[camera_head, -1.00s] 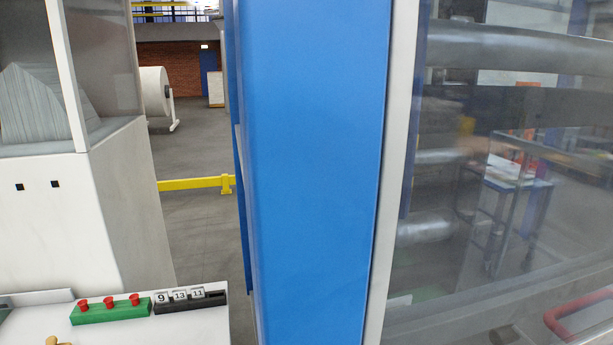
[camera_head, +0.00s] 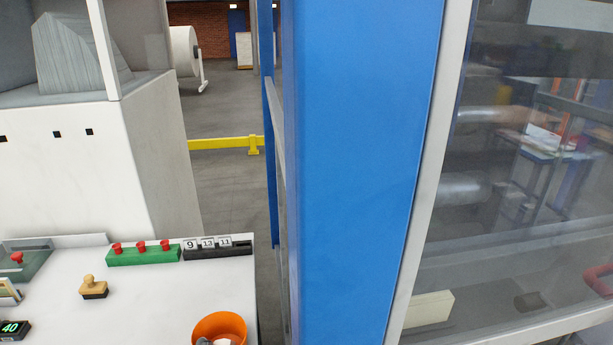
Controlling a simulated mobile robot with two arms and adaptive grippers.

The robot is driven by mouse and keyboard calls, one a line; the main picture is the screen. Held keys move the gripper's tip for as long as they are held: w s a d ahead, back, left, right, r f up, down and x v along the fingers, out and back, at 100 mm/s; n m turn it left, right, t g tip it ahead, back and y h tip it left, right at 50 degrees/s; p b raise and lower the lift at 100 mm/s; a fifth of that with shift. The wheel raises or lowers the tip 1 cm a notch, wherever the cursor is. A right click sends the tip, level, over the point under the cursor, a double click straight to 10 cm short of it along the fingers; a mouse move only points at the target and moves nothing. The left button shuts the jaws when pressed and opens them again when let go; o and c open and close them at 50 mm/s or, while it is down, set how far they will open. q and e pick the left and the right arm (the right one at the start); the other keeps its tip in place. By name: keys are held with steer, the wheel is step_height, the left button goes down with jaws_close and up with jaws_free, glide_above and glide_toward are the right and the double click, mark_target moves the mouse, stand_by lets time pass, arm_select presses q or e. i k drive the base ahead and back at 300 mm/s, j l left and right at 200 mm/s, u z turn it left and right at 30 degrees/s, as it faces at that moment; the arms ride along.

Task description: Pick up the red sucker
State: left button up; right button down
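Several small red knob-shaped pieces are in view on the white table (camera_head: 150,290) at the lower left. Three stand upright in a row on a green block (camera_head: 143,256): a left red piece (camera_head: 117,248), a middle red piece (camera_head: 141,246) and a right red piece (camera_head: 165,245). Another red piece (camera_head: 17,258) is at the far left, at a grey-green tray (camera_head: 30,268) cut by the picture edge. I cannot tell which of these is the red sucker. Neither of my grippers is in view.
A black rack with number tiles (camera_head: 217,248) adjoins the green block. A wooden stamp (camera_head: 94,287), an orange container (camera_head: 219,325) and a digital display (camera_head: 14,329) are on the table. A blue column (camera_head: 365,150) stands right of the table.

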mark_target(165, 243)
steer(key=z, duration=1.05)
steer(key=u, duration=0.4)
steer(key=k+u, duration=0.1)
steer(key=u, duration=1.15)
steer(key=k+j+u, duration=0.1)
steer(key=u, duration=0.3)
steer(key=j, duration=0.65)
steer(key=k, duration=0.05)
